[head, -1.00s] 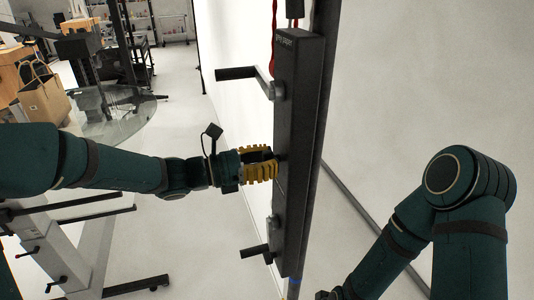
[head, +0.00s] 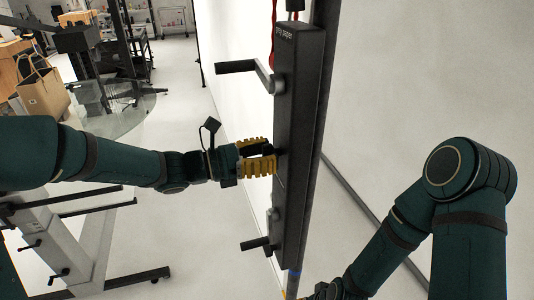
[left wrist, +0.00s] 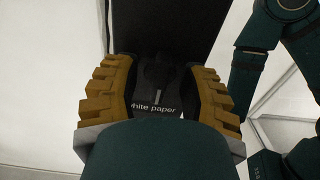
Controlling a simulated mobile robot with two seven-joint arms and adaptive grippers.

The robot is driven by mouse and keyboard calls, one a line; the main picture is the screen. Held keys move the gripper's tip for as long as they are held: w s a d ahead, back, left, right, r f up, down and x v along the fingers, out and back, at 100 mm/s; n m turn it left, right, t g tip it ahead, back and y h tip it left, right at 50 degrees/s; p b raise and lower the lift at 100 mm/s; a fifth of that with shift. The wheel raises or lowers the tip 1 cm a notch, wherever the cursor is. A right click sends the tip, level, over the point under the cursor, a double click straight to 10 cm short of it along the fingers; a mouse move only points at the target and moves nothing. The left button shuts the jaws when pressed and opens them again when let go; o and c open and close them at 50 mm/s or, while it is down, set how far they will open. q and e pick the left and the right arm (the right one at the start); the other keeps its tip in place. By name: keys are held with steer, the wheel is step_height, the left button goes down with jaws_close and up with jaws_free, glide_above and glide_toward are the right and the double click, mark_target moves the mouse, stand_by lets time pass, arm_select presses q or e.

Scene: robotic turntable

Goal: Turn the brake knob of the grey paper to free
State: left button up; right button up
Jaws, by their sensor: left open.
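The long dark housing (head: 297,150) stands along the wall frame in the head view. The label "grey paper" (head: 284,32) is at its upper end; I cannot make out its brake knob there. My left gripper (head: 257,157) is open beside the middle of the housing, well below that label. In the left wrist view, a small dark knob (left wrist: 155,72) lies between the yellow fingers of my left gripper (left wrist: 157,88), apart from both. The label below it reads "white paper" (left wrist: 153,108). My right arm reaches the bottom edge, where its gripper is mostly cut off.
An upper crank handle (head: 240,67) and a lower crank handle (head: 256,244) stick out left from the housing. Red cords (head: 273,40) hang by its top. A glass table (head: 125,110) and a paper bag (head: 42,92) stand at the left.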

arm_select(q)
steer(key=v, duration=1.1)
steer(key=shift+a, duration=0.3)
steer(key=shift+s, duration=0.1)
steer(key=s+f+m+g+y+b, duration=0.1)
steer(key=s+f+m+y, duration=0.3)
steer(key=f, duration=1)
steer(key=s+f+m+g+y+b, duration=0.1)
steer(key=s+f+m+y, duration=0.3)
steer(key=f+m, duration=0.5)
steer(key=s+d+f+m+g+y+b, duration=0.1)
steer(key=s+f+m+y, duration=0.4)
steer(key=f, duration=1.6)
steer(key=shift+m+g, duration=0.3)
steer(key=shift+m, duration=0.7)
